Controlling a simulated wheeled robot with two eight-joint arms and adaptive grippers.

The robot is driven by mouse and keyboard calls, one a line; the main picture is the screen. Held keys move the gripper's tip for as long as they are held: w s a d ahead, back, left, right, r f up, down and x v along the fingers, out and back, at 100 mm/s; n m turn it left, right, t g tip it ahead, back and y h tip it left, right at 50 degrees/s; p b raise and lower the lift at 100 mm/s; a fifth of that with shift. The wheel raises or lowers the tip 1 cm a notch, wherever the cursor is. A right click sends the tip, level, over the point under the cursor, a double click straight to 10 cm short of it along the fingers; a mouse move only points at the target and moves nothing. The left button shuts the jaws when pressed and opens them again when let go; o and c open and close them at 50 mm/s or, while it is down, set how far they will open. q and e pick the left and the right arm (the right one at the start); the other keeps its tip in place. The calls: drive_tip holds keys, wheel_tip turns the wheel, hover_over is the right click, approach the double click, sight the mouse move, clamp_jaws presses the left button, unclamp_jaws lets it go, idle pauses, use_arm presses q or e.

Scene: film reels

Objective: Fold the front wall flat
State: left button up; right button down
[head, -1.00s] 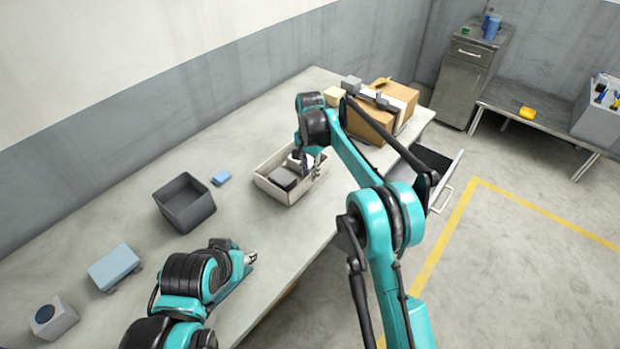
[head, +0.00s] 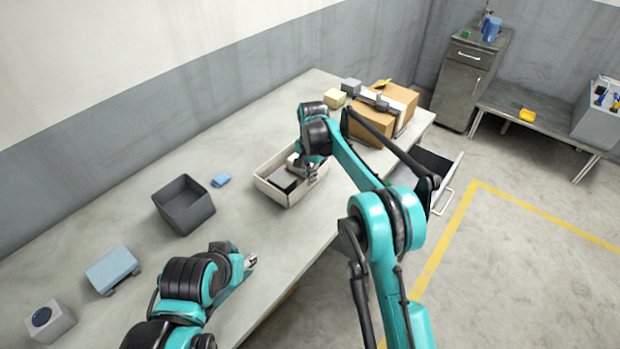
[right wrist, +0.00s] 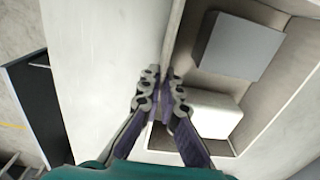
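A pale beige open box (head: 268,189) stands on the table; its front wall (head: 311,186) faces the table's near edge and looks upright. In the right wrist view the front wall (right wrist: 176,28) runs down the middle. My right gripper (head: 304,172) is at that wall, and in the wrist view its fingertips (right wrist: 163,88) are close together, one on each side of the rim, seemingly shut on it. The box holds a grey block (right wrist: 240,46) and a white block (right wrist: 208,113). My left gripper (head: 251,260) is low over the table's near edge; its finger opening is too small to tell.
Left of the box are a dark grey bin (head: 184,205), a small blue block (head: 221,180), a light blue object (head: 113,268) and a grey block with a round top (head: 49,320). A cardboard box (head: 371,120) stands behind right. An open drawer (head: 437,166) sticks out at right.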

sight(311, 189)
drive_tip(key=d+t+y, duration=0.1)
drive_tip(key=s+t+y+b, duration=0.1)
drive_tip(key=y, duration=0.1)
drive_tip(key=shift+s+d+f, duration=0.1)
drive_tip(key=shift+d+f, duration=0.05)
drive_tip(key=shift+d, duration=0.25)
drive_tip(key=shift+s+d+f+t+y+b, duration=0.2)
drive_tip(key=shift+t+y+b, duration=0.2)
drive_tip(key=shift+y, duration=0.2)
drive_tip(key=shift+s+d+f+t+y+b, duration=0.15)
drive_tip(key=shift+d+t+y+b, duration=0.1)
drive_tip(key=shift+t+y, duration=0.3)
drive_tip(key=c, duration=1.8)
unclamp_jaws()
drive_tip(key=shift+o, duration=0.2)
drive_tip(key=shift+r, duration=0.1)
drive_tip(key=v, duration=1.2)
drive_tip(key=shift+d, duration=0.1)
